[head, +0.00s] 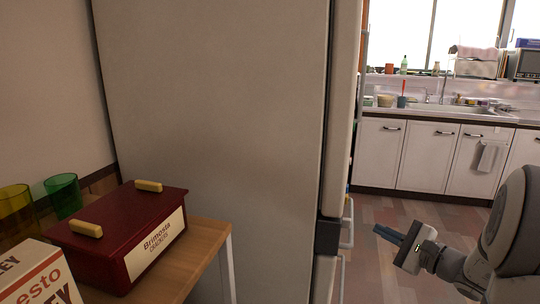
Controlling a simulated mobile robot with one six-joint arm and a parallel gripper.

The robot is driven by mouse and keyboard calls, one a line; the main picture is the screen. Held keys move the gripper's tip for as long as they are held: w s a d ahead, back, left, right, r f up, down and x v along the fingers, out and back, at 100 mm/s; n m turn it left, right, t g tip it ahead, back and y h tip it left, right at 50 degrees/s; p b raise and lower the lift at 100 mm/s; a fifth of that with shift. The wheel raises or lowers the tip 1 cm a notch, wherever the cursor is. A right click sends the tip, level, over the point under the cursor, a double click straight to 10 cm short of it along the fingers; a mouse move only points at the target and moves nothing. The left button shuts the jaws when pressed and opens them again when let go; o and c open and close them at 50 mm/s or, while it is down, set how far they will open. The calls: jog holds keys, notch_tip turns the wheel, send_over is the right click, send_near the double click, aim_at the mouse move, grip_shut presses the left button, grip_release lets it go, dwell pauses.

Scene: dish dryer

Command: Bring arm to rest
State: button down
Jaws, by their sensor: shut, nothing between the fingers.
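My gripper (388,234) is at the lower right of the head view, its dark fingers pointing left and close together. It is shut and holds nothing. My arm extends from the right edge of the picture. The gripper is in front of the tiled floor (385,280), a little to the right of the fridge's edge. No gap between it and the fridge can be judged from this one view.
A large grey fridge (215,110) fills the middle. At left, a wooden table (205,258) bears a dark red box (115,225), a green glass (63,195), a yellow glass (15,212) and a printed carton (35,278). White cabinets with a sink (435,112) stand behind; the floor before them looks clear.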

jog(key=s+a+r+n+g+h+p, duration=0.1)
jog(key=s+a+r+n+g+p, duration=0.95)
jog(key=s+a+p, duration=0.55)
jog(key=s+d+r+n+h+p, duration=0.1)
jog(key=s+r+n+h+p, duration=0.2)
jog(key=r+p, duration=0.4)
jog(key=s+d+r+n+h+p, duration=0.2)
jog(key=s+r+n+h+p, duration=0.2)
jog(key=r+n+h+p, duration=0.1)
notch_tip(320, 180, up, 2)
jog(key=shift+s+r+g+h+p, duration=0.1)
jog(key=shift+s+g+h+p, duration=0.1)
jog(key=shift+g+h+p, duration=0.45)
